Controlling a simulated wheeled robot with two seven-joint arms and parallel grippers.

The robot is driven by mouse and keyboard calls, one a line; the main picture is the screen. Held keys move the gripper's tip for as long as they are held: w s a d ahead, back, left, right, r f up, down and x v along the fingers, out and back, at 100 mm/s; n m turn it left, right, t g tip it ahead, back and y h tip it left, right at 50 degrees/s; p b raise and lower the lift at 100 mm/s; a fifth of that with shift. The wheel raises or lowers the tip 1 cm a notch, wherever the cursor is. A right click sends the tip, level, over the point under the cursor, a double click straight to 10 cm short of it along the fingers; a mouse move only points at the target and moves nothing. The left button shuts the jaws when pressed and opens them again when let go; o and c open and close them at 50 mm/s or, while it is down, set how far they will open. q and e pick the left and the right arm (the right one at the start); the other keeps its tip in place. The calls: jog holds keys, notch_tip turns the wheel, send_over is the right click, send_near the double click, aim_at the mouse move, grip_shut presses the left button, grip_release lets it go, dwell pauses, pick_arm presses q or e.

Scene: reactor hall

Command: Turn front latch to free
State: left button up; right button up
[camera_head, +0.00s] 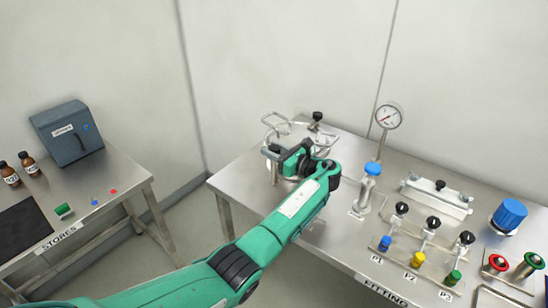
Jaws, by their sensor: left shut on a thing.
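A metal vessel with wire loop handles (276,119) stands at the back left of the fitting table. My left arm reaches in from the lower left, and my left gripper (294,163) is at the near side of this vessel. It is shut on what seems to be the front latch. The fingertips and most of the latch are hidden behind my wrist, so the latch's angle cannot be told. A black knob (317,116) shows at the back of the vessel. My right gripper is not in view.
Right of my wrist stand a blue-topped valve (372,169) and a pressure gauge (388,117). Several black-knobbed valves (432,223), a clamped metal block (436,196) and a blue cap (509,214) are farther right. The stores table (120,175) is left, across a floor gap.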

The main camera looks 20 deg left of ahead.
pick_arm(q)
jog(key=shift+n+g+y+b, duration=0.4)
jog(key=shift+n+g+b, duration=0.5)
jog(key=shift+g, duration=0.4)
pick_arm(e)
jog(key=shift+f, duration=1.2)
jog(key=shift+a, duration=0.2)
pick_arm(q)
jog(key=o, duration=1)
jog(key=shift+r, duration=0.1)
notch_tip(320, 180, up, 14)
jog(key=b, duration=0.2)
notch_tip(320, 180, up, 6)
send_over(274, 147)
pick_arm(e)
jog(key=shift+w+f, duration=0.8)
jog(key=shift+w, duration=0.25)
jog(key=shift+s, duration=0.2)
